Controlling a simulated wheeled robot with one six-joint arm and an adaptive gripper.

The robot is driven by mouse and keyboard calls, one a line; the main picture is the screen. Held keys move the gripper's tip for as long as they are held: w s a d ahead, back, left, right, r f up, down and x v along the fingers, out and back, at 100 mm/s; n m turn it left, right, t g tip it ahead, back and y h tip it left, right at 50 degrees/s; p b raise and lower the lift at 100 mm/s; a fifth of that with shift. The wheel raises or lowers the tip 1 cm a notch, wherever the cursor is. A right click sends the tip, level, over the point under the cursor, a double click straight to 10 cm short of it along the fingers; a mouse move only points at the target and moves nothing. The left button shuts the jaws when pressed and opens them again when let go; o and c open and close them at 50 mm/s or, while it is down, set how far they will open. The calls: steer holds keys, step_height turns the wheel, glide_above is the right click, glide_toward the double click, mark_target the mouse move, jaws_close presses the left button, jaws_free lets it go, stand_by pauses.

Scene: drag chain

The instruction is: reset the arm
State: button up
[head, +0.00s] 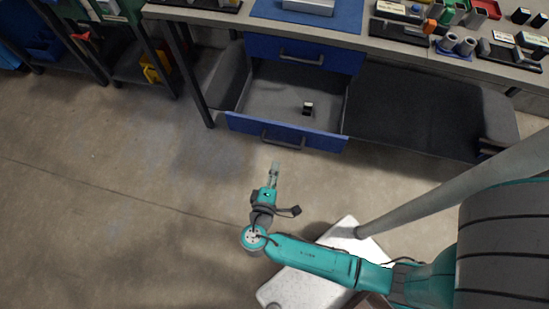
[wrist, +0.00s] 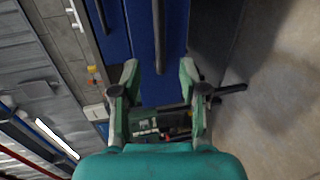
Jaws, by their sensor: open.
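My gripper (head: 275,170) is at the end of my teal arm, over the floor in front of the open lower drawer in the head view. In the wrist view my gripper (wrist: 158,82) has its two fingers spread apart, with nothing between the tips. The gripper is apart from the drawer front (head: 285,135) and its handle (head: 282,141). My arm is stretched out low over the floor, bent at the wrist.
The lower drawer (head: 262,90) is pulled out and holds a small black and white item (head: 308,107). The upper blue drawer (head: 300,50) is shut. The workbench (head: 225,17) carries a blue mat and several parts. Open floor (head: 110,190) lies to the left.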

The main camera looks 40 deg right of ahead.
stand_by(0.4)
steer(key=s+d+f+n+y, duration=0.1)
steer(key=s+d+f+y, duration=0.25)
steer(key=s+f, duration=0.2)
steer(key=s+a+r+m+y, duration=0.1)
steer(key=s+a+y, duration=0.2)
steer(key=s+y, duration=0.5)
steer(key=s+a+r+m+t, duration=0.1)
steer(key=s+r+m+t, duration=0.1)
steer(key=r, duration=1)
steer(key=s+a+r+m+t, duration=0.2)
steer(key=s+r+m, duration=0.3)
steer(key=r, duration=0.6)
steer(key=shift+s+r+m+t+y, duration=0.35)
steer(key=shift+s+t, duration=0.35)
steer(key=shift+s, duration=0.55)
